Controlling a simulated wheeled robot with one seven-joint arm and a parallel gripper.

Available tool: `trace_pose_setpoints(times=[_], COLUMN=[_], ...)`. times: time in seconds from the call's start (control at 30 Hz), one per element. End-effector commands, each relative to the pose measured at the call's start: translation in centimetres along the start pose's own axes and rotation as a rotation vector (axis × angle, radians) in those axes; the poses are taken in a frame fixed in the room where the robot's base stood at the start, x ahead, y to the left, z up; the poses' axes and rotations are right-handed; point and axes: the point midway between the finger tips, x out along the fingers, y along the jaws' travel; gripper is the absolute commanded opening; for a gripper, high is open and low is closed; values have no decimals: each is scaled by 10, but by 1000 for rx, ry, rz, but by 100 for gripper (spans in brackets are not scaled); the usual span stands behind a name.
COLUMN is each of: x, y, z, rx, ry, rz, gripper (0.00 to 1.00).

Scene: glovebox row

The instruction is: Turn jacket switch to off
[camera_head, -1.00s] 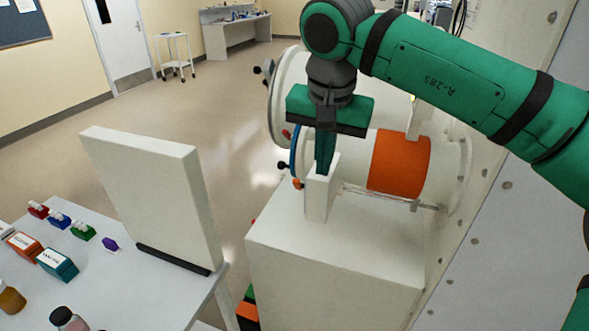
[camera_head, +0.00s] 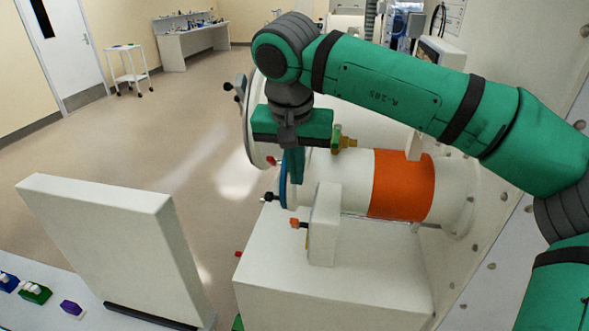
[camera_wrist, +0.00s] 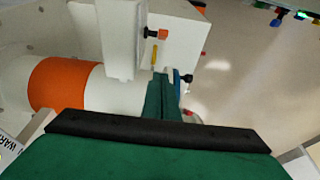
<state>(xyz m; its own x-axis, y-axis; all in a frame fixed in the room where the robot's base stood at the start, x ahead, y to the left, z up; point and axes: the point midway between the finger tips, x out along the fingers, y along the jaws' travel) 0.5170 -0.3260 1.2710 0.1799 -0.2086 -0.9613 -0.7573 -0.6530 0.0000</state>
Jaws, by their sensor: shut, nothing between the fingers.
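A white upright box (camera_head: 325,225) stands on the white cabinet. An orange-tipped lever on a dark stem (camera_head: 297,223) sticks out from its left side; I take this for the jacket switch, but no label is readable. In the wrist view the lever (camera_wrist: 157,33) shows past the fingertips, with a yellow strip beside it. Its on or off position cannot be told. My gripper (camera_head: 296,180) is shut and empty, pointing down, left of the box top and above the lever, apart from it. My gripper (camera_wrist: 160,76) partly covers the blue ring in the wrist view.
A white cylinder with an orange band (camera_head: 402,185) lies behind the box, its blue-ringed end (camera_head: 283,180) close to my fingers. A black knob (camera_head: 268,197) juts out there. A white panel (camera_head: 105,245) stands on the left table. The floor between is open.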

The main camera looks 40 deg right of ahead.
Motion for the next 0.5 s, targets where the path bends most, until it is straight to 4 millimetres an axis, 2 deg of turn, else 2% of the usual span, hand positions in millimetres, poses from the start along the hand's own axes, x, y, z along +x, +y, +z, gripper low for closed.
trace_pose_setpoints(times=[0.03,0.33,0.5], x=[11,67,73], y=[0,3,3], z=[1,0,22], rx=[-1,4,3], ry=[-4,-3,0], rz=[1,1,1], gripper=[0,0,0])
